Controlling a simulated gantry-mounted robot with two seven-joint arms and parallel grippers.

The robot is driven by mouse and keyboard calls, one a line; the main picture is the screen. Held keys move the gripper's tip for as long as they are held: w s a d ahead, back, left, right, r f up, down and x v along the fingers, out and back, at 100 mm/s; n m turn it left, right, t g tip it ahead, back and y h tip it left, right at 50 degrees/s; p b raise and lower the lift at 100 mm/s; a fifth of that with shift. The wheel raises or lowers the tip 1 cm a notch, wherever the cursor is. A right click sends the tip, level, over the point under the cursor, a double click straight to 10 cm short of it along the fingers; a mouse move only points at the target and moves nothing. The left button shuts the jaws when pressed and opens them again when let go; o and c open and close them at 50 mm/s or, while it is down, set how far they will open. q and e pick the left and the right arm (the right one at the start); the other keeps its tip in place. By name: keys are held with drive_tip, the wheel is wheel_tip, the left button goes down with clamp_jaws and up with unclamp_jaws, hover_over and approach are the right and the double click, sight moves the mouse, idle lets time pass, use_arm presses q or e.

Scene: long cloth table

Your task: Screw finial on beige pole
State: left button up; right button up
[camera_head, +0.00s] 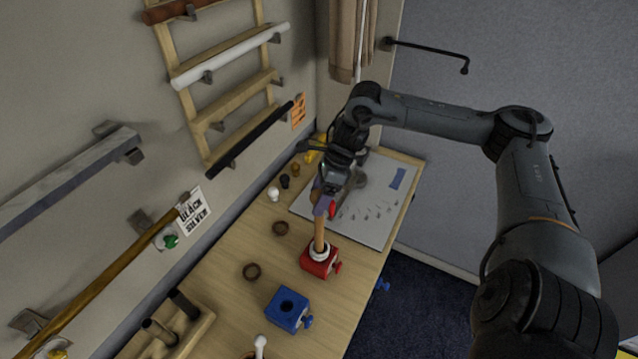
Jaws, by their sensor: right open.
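A short beige pole (319,234) stands upright in a red clamp block (320,262) on the wooden table. My right gripper (324,201) points down at the pole's upper end, with its jaws open. Purple and red parts show at the gripper's fingers, over the pole's top. Whether a finial is between the fingers or on the pole top is hidden. Small finial-like pieces stand in a row left of the gripper: a white one (272,194), a black one (284,181) and a brown one (295,169). My left gripper is not in view.
An empty blue clamp block (287,309) stands nearer than the red one. A white board (372,213) lies behind the pole. A wooden holder (170,330) stands at the front left. A rack with poles (230,55) hangs on the wall.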

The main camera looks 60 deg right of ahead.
drive_tip(key=shift+w+a+r+n+g+p, duration=0.1)
drive_tip(key=shift+r+n+g+p, duration=0.25)
drive_tip(key=shift+n+p, duration=0.8)
drive_tip(key=n+p, duration=0.1)
drive_tip(key=p, duration=0.2)
drive_tip(key=shift+r+g+y+p, duration=0.2)
drive_tip(key=shift+g+y+p, duration=0.1)
drive_tip(key=shift+g+p, duration=0.1)
drive_tip(key=shift+f+n+b, duration=0.35)
drive_tip(key=shift+f+b, duration=0.1)
drive_tip(key=shift+f, duration=0.05)
drive_tip(key=shift+n+g, duration=0.25)
drive_tip(key=shift+n, duration=0.35)
drive_tip(key=shift+n+g, duration=0.5)
drive_tip(key=shift+n, duration=0.7)
drive_tip(key=shift+n+g, duration=0.3)
drive_tip(key=shift+n, duration=0.4)
drive_tip(key=shift+c, duration=0.2)
